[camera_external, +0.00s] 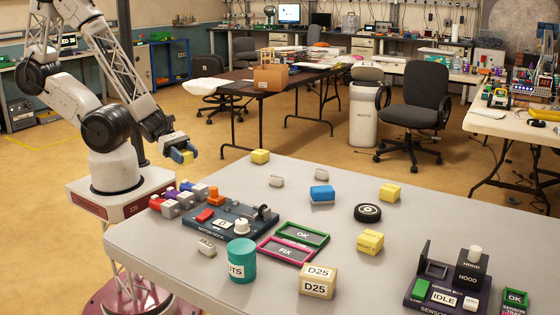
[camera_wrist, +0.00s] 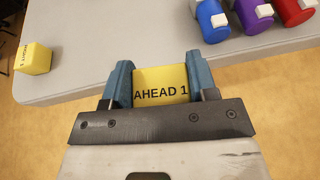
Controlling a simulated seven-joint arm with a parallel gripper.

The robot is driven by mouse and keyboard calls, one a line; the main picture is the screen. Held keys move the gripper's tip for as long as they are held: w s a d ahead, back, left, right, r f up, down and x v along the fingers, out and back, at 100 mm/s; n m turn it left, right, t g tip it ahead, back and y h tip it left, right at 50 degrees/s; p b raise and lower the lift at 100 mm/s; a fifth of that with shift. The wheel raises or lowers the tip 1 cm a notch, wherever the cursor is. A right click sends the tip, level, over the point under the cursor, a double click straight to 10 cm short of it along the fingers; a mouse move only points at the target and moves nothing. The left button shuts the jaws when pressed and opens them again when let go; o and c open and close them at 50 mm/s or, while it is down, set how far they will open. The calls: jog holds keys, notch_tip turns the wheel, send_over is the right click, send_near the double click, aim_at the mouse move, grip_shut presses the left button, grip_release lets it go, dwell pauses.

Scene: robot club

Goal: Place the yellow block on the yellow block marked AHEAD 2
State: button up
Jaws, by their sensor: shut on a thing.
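My gripper (camera_external: 183,153) is shut on a yellow block marked AHEAD 1 (camera_wrist: 160,87), held between its blue fingers in the wrist view. The gripper hangs in the air by the table's far left edge. A yellow block (camera_external: 260,156) sits at the table's far edge, right of the gripper; a yellow block with small lettering (camera_wrist: 33,58) shows at left in the wrist view. Another yellow block (camera_external: 390,192) sits farther right, and a third, lettered one (camera_external: 370,241) sits nearer. I cannot read AHEAD 2 on any of them.
Purple, red and orange pieces (camera_external: 184,195) stand at the table's left end beside a dark control panel (camera_external: 232,222). A blue block (camera_external: 321,194), black wheel (camera_external: 367,212), teal canister (camera_external: 242,262) and D25 box (camera_external: 318,280) stand on the table (camera_external: 420,222). Bare tabletop lies between them.

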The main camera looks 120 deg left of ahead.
jog(key=shift+w, duration=0.1)
jog(key=shift+w+a+r, duration=0.25)
jog(key=shift+w+r, duration=0.2)
jog(key=shift+w, duration=0.2)
jog(key=w+a+r+m+h, duration=0.15)
jog(key=w+a, duration=0.25)
jog(key=w, duration=0.7)
jog(key=w+a+r, duration=0.3)
jog(key=w+a, duration=0.1)
jog(key=w, duration=0.7)
jog(key=w+a+r+m+h, duration=0.1)
jog(key=w+a+r, duration=0.15)
jog(key=w, duration=0.85)
jog(key=w+a+f, duration=0.2)
jog(key=w, duration=0.5)
jog(key=w+a+f+h, duration=0.1)
jog(key=w+a, duration=0.2)
jog(key=w, duration=0.3)
jog(key=shift+w+a+f+m+g, duration=0.2)
jog(key=shift+w+f+m+g, duration=0.2)
jog(key=shift+m, duration=0.05)
jog(key=shift+h, duration=0.25)
jog(key=shift+w, duration=0.15)
send_over(394, 189)
jog(key=shift+a+f, duration=0.15)
jog(key=shift+f, duration=0.6)
